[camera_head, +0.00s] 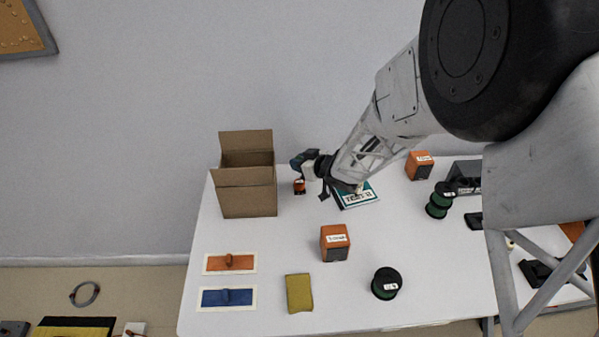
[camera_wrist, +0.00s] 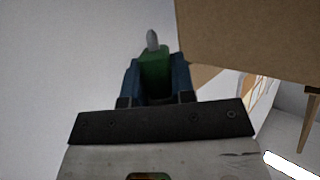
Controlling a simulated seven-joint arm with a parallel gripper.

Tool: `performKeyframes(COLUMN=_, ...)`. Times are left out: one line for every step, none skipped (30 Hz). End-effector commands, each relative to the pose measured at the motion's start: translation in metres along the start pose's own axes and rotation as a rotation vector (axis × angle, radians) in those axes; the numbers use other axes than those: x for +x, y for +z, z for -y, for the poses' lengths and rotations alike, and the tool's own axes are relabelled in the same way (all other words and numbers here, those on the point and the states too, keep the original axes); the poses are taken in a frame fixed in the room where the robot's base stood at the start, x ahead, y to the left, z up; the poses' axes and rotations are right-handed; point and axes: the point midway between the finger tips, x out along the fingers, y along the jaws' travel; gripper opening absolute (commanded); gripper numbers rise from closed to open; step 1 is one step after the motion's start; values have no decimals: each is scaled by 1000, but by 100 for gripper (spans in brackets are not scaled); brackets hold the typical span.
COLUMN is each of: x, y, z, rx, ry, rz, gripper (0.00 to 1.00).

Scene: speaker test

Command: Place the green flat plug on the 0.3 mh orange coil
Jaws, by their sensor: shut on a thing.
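My gripper (camera_wrist: 157,84) is shut on the green flat plug (camera_wrist: 154,62), which sits between its two blue fingers in the wrist view, with a grey tip pointing away. In the head view my gripper (camera_head: 298,162) is above the table, just right of the cardboard box; the plug is too small to make out there. A small orange thing with a pale label (camera_head: 299,187), perhaps the orange coil, stands on the table just below my gripper, apart from it. Its label cannot be read.
The open cardboard box (camera_head: 248,198) stands close left of my gripper; its brown side also fills the upper right of the wrist view. Orange boxes (camera_head: 335,243) (camera_head: 419,165), green spools (camera_head: 387,283) (camera_head: 439,200) and a yellow block (camera_head: 299,293) stand on the white table (camera_head: 270,240).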

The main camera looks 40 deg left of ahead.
Motion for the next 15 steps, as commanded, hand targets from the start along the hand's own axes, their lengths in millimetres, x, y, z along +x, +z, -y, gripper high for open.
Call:
performKeyframes(x=1, y=2, z=0, rx=1, ry=0, rz=0, gripper=1)
performKeyframes(x=1, y=3, z=0, rx=1, ry=0, rz=0, gripper=1)
performKeyframes(x=1, y=3, z=0, rx=1, ry=0, rz=0, gripper=1)
performKeyframes(x=1, y=3, z=0, rx=0, ry=0, rz=0, gripper=1)
performKeyframes(x=1, y=3, z=0, rx=0, ry=0, rz=0, gripper=1)
performKeyframes(x=1, y=3, z=0, rx=0, ry=0, rz=0, gripper=1)
performKeyframes(x=1, y=3, z=0, rx=0, ry=0, rz=0, gripper=1)
performKeyframes(x=1, y=3, z=0, rx=0, ry=0, rz=0, gripper=1)
performKeyframes(x=1, y=3, z=0, rx=0, ry=0, rz=0, gripper=1)
performKeyframes(x=1, y=3, z=0, rx=0, ry=0, rz=0, gripper=1)
performKeyframes(x=1, y=3, z=0, rx=1, ry=0, rz=0, gripper=1)
performKeyframes(x=2, y=4, z=0, rx=1, ry=0, rz=0, gripper=1)
performKeyframes(x=2, y=6, z=0, rx=1, ry=0, rz=0, gripper=1)
performKeyframes(x=3, y=7, z=0, rx=2, ry=0, rz=0, gripper=1)
performKeyframes(x=4, y=10, z=0, rx=2, ry=0, rz=0, gripper=1)
